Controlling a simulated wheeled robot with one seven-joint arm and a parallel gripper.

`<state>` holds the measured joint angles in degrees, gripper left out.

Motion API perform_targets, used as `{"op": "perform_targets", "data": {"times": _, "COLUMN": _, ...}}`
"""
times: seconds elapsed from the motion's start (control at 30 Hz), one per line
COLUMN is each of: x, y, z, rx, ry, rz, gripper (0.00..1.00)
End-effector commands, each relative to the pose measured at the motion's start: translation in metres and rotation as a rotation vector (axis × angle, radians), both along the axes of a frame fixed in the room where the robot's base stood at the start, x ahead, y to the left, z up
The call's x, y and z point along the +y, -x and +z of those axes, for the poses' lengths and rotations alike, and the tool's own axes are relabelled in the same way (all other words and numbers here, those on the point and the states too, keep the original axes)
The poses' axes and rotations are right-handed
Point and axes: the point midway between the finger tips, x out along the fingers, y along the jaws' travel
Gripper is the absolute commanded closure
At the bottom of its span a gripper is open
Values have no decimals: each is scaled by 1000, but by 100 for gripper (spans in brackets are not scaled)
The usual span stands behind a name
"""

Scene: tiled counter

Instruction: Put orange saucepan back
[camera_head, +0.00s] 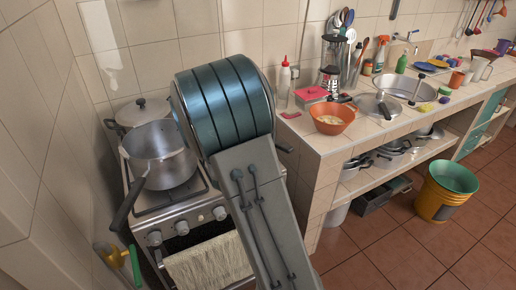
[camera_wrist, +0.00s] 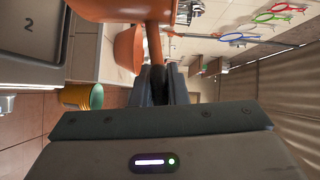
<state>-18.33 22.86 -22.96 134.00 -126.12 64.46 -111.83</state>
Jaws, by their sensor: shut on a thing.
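The orange saucepan (camera_wrist: 120,9) fills the top of the wrist view, partly cut off by the frame edge. Its orange-brown handle (camera_wrist: 155,42) runs down between the dark fingers of my gripper (camera_wrist: 160,76), which is shut on it. The saucepan seems held up in the air. In the head view my arm's large link hides both the gripper and the saucepan.
A stove (camera_head: 178,215) at left bears a large steel pot (camera_head: 160,155) and a lidded pot (camera_head: 140,111). An orange bowl (camera_head: 332,119) and a lidded pan (camera_head: 378,106) stand on the counter. Several pots fill the shelf (camera_head: 372,182) below. A yellow-green bucket (camera_head: 441,199) stands on the floor.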

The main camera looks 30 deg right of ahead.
Motion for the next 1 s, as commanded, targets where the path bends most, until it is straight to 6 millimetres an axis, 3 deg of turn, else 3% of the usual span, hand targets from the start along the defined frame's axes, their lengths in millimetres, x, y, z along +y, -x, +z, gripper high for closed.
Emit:
{"op": "perform_targets", "data": {"times": 0.2, "x": 15, "y": -12, "z": -11, "rx": -4, "ry": 1, "rz": -1, "gripper": 100}}
{"op": "perform_targets", "data": {"times": 0.6, "x": 16, "y": -13, "z": -43, "rx": 0, "ry": 1, "rz": 0, "gripper": 100}}
{"op": "perform_targets", "data": {"times": 1.0, "x": 16, "y": -13, "z": -48, "rx": -4, "ry": 1, "rz": -1, "gripper": 100}}
